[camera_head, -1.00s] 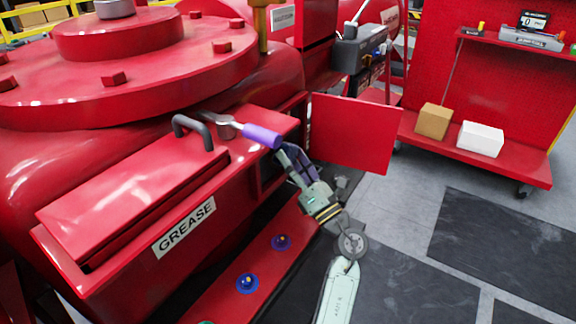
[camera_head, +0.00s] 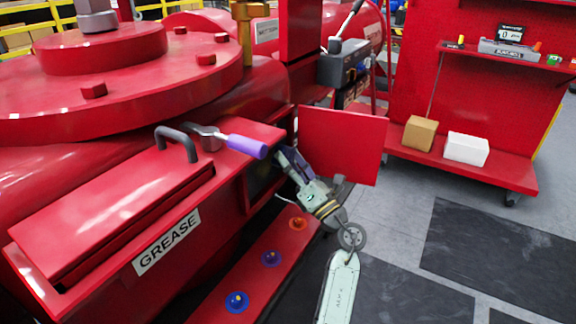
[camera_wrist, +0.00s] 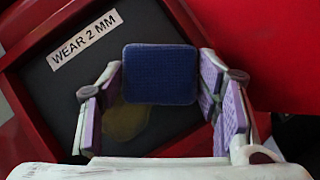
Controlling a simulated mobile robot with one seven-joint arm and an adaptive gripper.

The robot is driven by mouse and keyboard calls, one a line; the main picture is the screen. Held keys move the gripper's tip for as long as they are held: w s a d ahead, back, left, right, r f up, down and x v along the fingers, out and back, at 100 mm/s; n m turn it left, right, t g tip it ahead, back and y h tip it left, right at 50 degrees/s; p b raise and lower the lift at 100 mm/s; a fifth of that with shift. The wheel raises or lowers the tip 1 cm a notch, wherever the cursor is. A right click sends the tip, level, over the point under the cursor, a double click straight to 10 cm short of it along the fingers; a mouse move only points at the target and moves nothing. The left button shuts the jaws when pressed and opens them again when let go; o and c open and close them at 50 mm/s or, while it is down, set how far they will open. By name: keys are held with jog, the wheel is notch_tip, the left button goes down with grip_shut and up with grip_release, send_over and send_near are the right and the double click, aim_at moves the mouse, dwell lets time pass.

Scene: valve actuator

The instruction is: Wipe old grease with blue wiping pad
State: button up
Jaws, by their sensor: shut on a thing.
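The blue wiping pad (camera_wrist: 160,74) shows between the purple-lined fingers of my gripper (camera_wrist: 163,88) in the wrist view. My gripper is shut on it. A yellow-brown patch of old grease (camera_wrist: 126,122) lies on a dark recessed panel (camera_wrist: 52,105) just below and behind the pad; the pad hides part of the area. I cannot tell whether the pad touches the panel. In the head view my gripper (camera_head: 287,160) is at the opening beside the open red door (camera_head: 342,145). The pad cannot be made out there.
The red door stands open right of my gripper. A red box labelled GREASE (camera_head: 168,242) has a purple-handled tool (camera_head: 245,145) on top. A low red ledge with knobs (camera_head: 270,258) is below. A red shelf cart (camera_head: 510,178) stands right. Dark floor mats (camera_head: 500,250) are clear.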

jog(key=shift+d, duration=0.1)
jog(key=shift+s+a+f+p, duration=0.1)
jog(key=shift+s+a+p, duration=0.4)
jog(key=shift+s+a, duration=0.75)
jog(key=shift+s+a+r+p, duration=0.1)
jog(key=shift+s+a+p, duration=0.4)
jog(key=shift+s+a, duration=0.75)
jog(key=shift+s+a+f+p, duration=0.1)
jog(key=shift+s+a+p, duration=0.5)
jog(key=shift+s, duration=1.15)
jog(key=shift+a, duration=0.1)
jog(key=s+d, duration=0.3)
jog(key=d, duration=0.2)
jog(key=shift+s, duration=0.2)
jog(key=shift+d, duration=0.15)
jog(key=shift+s+d, duration=0.4)
jog(key=shift+d, duration=0.2)
jog(key=shift+s+d, duration=0.4)
jog(key=shift+d, duration=0.2)
